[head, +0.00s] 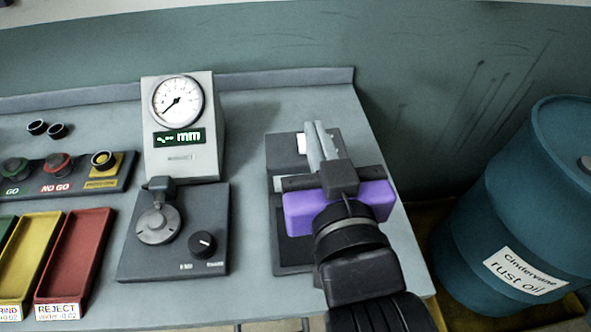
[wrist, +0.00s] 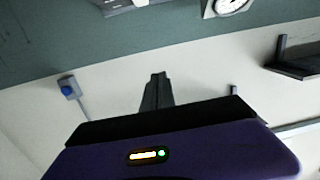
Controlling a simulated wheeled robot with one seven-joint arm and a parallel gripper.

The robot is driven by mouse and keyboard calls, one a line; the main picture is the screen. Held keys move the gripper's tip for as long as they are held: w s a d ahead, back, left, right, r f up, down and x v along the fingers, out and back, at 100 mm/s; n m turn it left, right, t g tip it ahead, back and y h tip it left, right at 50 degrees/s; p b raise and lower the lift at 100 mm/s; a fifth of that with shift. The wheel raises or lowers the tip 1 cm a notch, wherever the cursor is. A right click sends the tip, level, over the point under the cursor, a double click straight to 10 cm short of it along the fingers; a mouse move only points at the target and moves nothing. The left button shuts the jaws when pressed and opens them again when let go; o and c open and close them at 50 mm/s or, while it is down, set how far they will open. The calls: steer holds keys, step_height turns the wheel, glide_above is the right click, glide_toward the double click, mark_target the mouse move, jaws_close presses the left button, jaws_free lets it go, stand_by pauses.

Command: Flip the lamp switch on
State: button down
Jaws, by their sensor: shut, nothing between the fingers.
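My gripper (head: 315,126) is shut with nothing between its fingers. In the head view it reaches over the right part of the bench and points toward the back wall. A dark unit (head: 285,151) with a small white piece (head: 301,144) shows beside and behind the fingers; my gripper and arm hide much of it. I cannot tell whether that white piece is the lamp switch. In the wrist view the shut fingers (wrist: 157,92) point at the wall. A grey box with a blue knob (wrist: 68,89) is at the left there, apart from the fingers. No lamp is clearly seen.
The dial gauge stand (head: 182,165) and a dark plate with a knob (head: 203,243) stand left of my gripper. Further left are a button panel (head: 78,177) and coloured trays (head: 78,255). A blue drum (head: 530,215) stands right of the bench (head: 250,110).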

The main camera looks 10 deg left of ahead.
steer(key=shift+m+g+h, duration=0.3)
steer(key=shift+g+h, duration=0.3)
steer(key=shift+g, duration=0.2)
steer(key=f, duration=0.3)
steer(key=s+d+f, duration=0.1)
steer(key=shift+s+f, duration=0.1)
steer(key=shift+f, duration=0.05)
steer(key=p+x, duration=0.1)
steer(key=x, duration=0.8)
steer(key=shift+w, duration=0.3)
steer(key=f, duration=0.3)
steer(key=shift+w+a+f, duration=0.1)
steer(key=shift+w+f, duration=0.1)
steer(key=shift+f, duration=0.45)
steer(key=shift+f, duration=0.1)
